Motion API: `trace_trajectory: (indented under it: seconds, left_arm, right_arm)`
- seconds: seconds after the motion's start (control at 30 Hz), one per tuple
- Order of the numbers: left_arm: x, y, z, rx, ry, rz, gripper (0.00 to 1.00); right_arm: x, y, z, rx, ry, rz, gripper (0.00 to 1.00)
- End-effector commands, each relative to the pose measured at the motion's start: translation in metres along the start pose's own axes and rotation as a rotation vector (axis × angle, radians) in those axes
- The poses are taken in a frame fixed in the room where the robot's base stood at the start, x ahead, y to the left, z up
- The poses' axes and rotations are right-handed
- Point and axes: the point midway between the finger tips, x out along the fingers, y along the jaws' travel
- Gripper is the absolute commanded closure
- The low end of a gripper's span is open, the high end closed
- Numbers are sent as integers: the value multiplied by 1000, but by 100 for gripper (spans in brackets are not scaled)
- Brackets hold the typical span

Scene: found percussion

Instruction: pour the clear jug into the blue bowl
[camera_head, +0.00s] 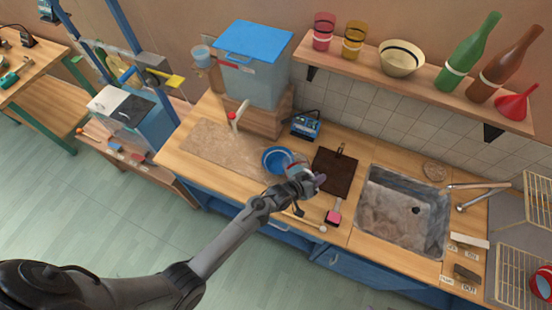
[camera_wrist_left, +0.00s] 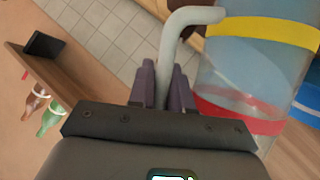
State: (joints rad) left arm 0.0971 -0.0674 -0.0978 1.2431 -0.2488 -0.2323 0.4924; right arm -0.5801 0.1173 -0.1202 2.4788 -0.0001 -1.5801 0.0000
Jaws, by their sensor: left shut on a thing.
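The clear jug (camera_head: 297,166) is small in the head view, partly covered by my left gripper (camera_head: 318,181), and overlaps the right side of the blue bowl (camera_head: 269,158). In the left wrist view, the see-through jug (camera_wrist_left: 240,75) has a yellow and a red band and a pale handle (camera_wrist_left: 178,42). My left gripper (camera_wrist_left: 165,88) is shut on that handle. The blue bowl (camera_wrist_left: 309,100) shows at the right edge of that view, beside and behind the jug. I cannot tell the jug's exact tilt or contents. My right gripper is not in view.
A dark board (camera_head: 336,172) and a pink-ended brush (camera_head: 333,214) lie right of the bowl, before the stone sink (camera_head: 403,212). A blue-lidded tank (camera_head: 252,75) stands behind on a wooden block. A shelf (camera_head: 420,88) with cups, a bowl and bottles hangs above.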

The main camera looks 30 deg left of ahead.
Motion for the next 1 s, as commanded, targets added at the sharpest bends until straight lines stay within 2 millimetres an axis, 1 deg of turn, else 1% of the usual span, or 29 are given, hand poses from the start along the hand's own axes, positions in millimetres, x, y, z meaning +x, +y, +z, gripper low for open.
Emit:
trace_trajectory:
  seconds: [0.03,0.3,1.0]
  left_arm:
    - [0,0,-6,-19,1,11,100]
    - [-1,-2,-11,-137,-31,64,100]
    - [-1,-2,-14,-206,-47,94,100]
  right_arm:
    - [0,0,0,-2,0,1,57]
    - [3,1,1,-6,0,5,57]
    - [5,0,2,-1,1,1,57]
